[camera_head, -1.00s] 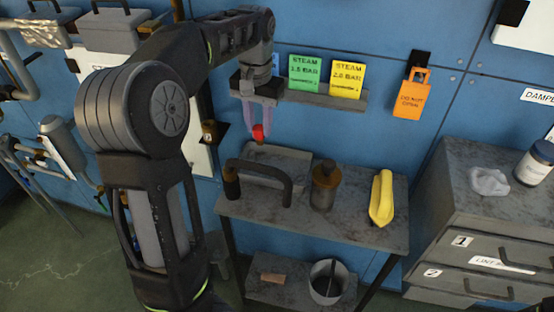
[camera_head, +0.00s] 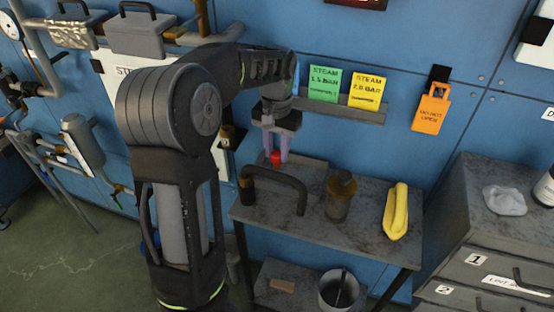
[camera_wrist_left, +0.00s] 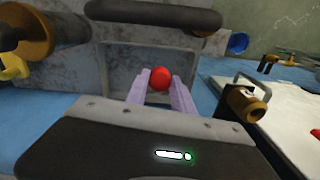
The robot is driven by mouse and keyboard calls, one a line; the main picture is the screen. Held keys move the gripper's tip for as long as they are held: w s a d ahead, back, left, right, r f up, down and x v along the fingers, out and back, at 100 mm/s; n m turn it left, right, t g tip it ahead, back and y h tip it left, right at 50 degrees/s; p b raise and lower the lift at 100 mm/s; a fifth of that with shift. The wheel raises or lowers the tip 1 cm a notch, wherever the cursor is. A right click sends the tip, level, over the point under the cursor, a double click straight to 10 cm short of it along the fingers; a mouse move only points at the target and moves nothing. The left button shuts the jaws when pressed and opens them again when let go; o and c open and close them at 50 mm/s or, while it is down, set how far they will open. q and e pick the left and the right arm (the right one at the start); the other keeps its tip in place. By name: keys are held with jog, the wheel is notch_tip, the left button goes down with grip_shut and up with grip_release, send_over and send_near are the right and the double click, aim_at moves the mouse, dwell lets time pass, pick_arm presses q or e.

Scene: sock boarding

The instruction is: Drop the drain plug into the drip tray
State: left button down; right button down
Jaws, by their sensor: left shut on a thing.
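The red drain plug (camera_head: 277,157) is between the fingertips of my left gripper (camera_head: 275,154), which is shut on it. In the left wrist view the plug (camera_wrist_left: 160,79) shows as a red ball between the two pale fingers (camera_wrist_left: 160,88). The grey drip tray (camera_head: 313,176) lies at the back left of the metal table. The plug hangs over or just at the tray's left part; its exact height above the floor of the tray is unclear. The tray also shows behind the plug in the left wrist view (camera_wrist_left: 118,62). My right gripper is not in view.
A dark curved handle (camera_head: 290,180) stands in front of the tray. A ledge with signs (camera_head: 345,123) is on the wall above.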

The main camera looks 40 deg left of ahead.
aim_at(277, 168)
pick_arm(q)
jog(key=shift+f, duration=1.9)
jog(key=shift+f, duration=0.6)
jog(key=c, duration=1.1)
grip_release()
notch_tip(277, 168, up, 13)
jog(key=shift+r, duration=0.15)
